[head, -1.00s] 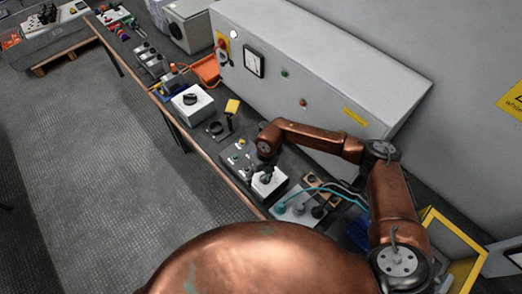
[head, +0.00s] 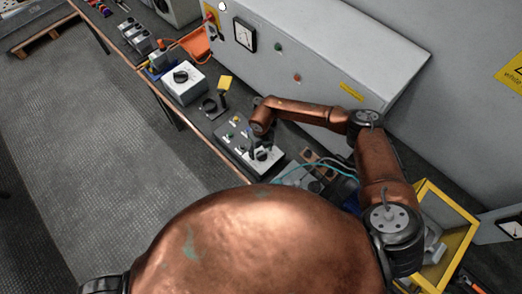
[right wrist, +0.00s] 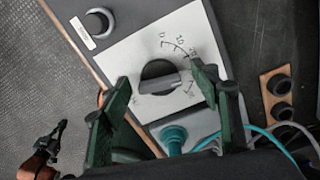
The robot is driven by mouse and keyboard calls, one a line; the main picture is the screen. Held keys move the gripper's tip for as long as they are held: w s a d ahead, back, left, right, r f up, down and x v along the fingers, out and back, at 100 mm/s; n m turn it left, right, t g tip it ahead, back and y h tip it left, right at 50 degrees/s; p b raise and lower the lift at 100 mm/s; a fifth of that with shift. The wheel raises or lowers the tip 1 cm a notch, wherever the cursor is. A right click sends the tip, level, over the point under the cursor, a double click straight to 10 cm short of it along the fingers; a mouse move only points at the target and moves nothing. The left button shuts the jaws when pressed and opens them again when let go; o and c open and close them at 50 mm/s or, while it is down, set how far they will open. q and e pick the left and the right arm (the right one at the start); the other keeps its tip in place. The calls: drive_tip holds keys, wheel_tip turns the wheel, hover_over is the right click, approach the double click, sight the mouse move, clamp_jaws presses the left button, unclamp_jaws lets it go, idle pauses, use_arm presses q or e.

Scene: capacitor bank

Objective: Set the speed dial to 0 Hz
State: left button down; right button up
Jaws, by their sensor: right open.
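The speed dial is a black round knob (right wrist: 160,77) on a white scale plate (right wrist: 140,42) in the right wrist view. Numbers and tick marks run around its upper and right side. A bar across the knob points roughly right; I cannot read the exact value. In the head view the white plate (head: 264,160) sits on a grey control box (head: 230,152). My right gripper (right wrist: 160,78) is open, its dark green fingers to either side of the knob; contact cannot be told. It also shows in the head view (head: 254,147). My left gripper (right wrist: 53,140) shows small at lower left.
A round black button (right wrist: 98,22) with a label lies beside the plate. A teal plug (right wrist: 174,138) and cables are close to the right fingers. A white box with another black knob (head: 181,76) stands farther along the bench. A grey cabinet (head: 330,75) stands behind.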

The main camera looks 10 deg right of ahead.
drive_tip(key=shift+s+r, duration=0.1)
drive_tip(key=shift+s, duration=0.2)
drive_tip(key=shift+s+r, duration=0.15)
drive_tip(key=shift+s, duration=0.1)
drive_tip(key=shift+c, duration=0.2)
drive_tip(key=shift+w+f, duration=0.2)
drive_tip(key=shift+w, duration=0.1)
drive_tip(key=c, duration=0.5)
drive_tip(key=shift+s+r, duration=0.1)
drive_tip(key=shift+s, duration=0.05)
drive_tip(key=c, duration=0.6)
drive_tip(key=shift+b, duration=0.3)
drive_tip(key=n+b, duration=0.3)
drive_tip(key=n, duration=0.1)
drive_tip(key=shift+f+n+b, duration=0.2)
drive_tip(key=shift+n+b, duration=0.15)
drive_tip(key=shift+n, duration=0.05)
drive_tip(key=n+b, duration=0.4)
drive_tip(key=n, duration=0.1)
use_arm(q)
wheel_tip(320, 180, down, 11)
drive_tip(key=s+b, duration=0.1)
drive_tip(key=b, duration=0.2)
drive_tip(key=shift+s+f, duration=0.15)
drive_tip(key=shift+f, duration=0.05)
use_arm(e)
drive_tip(key=shift+r+n, duration=0.15)
drive_tip(key=shift+n, duration=1.95)
